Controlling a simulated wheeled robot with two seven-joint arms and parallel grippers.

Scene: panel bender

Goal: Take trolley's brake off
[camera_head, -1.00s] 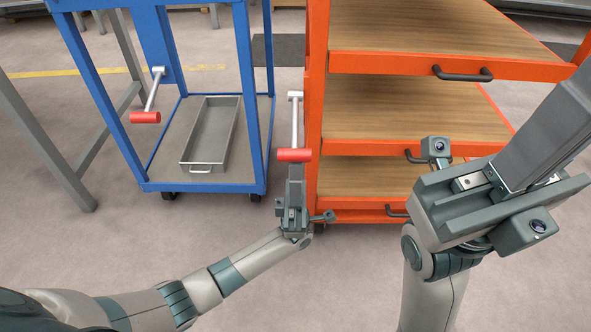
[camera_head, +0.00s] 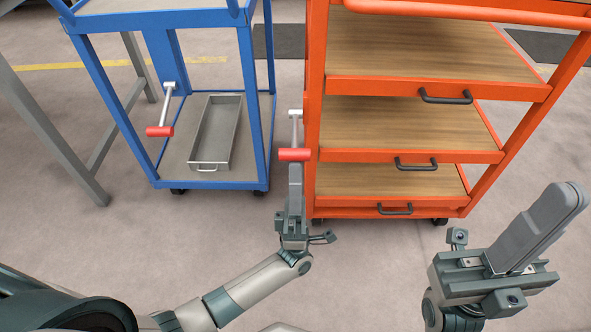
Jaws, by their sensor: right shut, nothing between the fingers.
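The orange trolley (camera_head: 312,140) stands in the middle with wooden shelves. On its left side a grey lever (camera_head: 296,128) ends in a red handle (camera_head: 294,155), which hangs at the lower end. My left gripper (camera_head: 294,172) points up at this red handle from below, its fingers at or just under it. Its fingers are seen edge-on, so I cannot tell their opening or whether they touch the handle. My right gripper (camera_head: 556,205) is shut and empty at the lower right, apart from the trolley.
A blue trolley (camera_head: 205,184) stands to the left, with its own red-handled lever (camera_head: 160,131) and a grey metal tray (camera_head: 215,132) on its lower shelf. A grey table leg (camera_head: 50,140) is at far left. The floor in front of the trolleys is clear.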

